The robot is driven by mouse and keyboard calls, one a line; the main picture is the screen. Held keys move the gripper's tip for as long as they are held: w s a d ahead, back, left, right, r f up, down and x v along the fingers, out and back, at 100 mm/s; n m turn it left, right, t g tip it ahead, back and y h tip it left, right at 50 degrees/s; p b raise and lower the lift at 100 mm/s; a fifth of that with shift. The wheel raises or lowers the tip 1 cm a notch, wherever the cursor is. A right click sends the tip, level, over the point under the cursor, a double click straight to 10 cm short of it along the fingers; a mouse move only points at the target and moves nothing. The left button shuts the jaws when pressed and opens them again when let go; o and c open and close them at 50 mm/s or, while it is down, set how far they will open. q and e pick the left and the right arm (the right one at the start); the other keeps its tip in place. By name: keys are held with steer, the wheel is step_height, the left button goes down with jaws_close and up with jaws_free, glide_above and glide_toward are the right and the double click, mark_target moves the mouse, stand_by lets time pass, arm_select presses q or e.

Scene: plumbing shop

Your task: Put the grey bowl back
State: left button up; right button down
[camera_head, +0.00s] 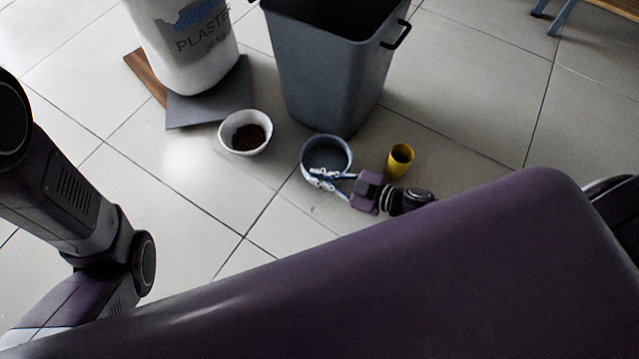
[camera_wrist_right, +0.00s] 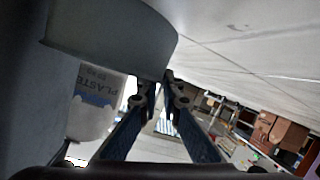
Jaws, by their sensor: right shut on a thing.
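The grey bowl (camera_head: 327,142) is in the middle of the head view, in front of the tall bin. It looks empty, with its opening facing up. My right gripper (camera_head: 322,178) is shut on the near rim of the bowl. In the right wrist view, the bowl's grey wall (camera_wrist_right: 120,38) fills the upper left, at the tips of my right gripper (camera_wrist_right: 160,88). Whether the bowl touches the floor or hangs just above it, I cannot tell. My left arm shows at the left of the head view, but its gripper is out of view.
A white bowl with brown contents (camera_head: 235,125) stands left of the grey bowl. A yellow cup (camera_head: 397,168) stands close on its right.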

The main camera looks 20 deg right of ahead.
steer(key=shift+f+b, duration=1)
steer(key=shift+f, duration=0.55)
steer(key=shift+f, duration=0.2)
steer(key=c, duration=2.1)
jaws_free()
steer(key=shift+r, duration=0.1)
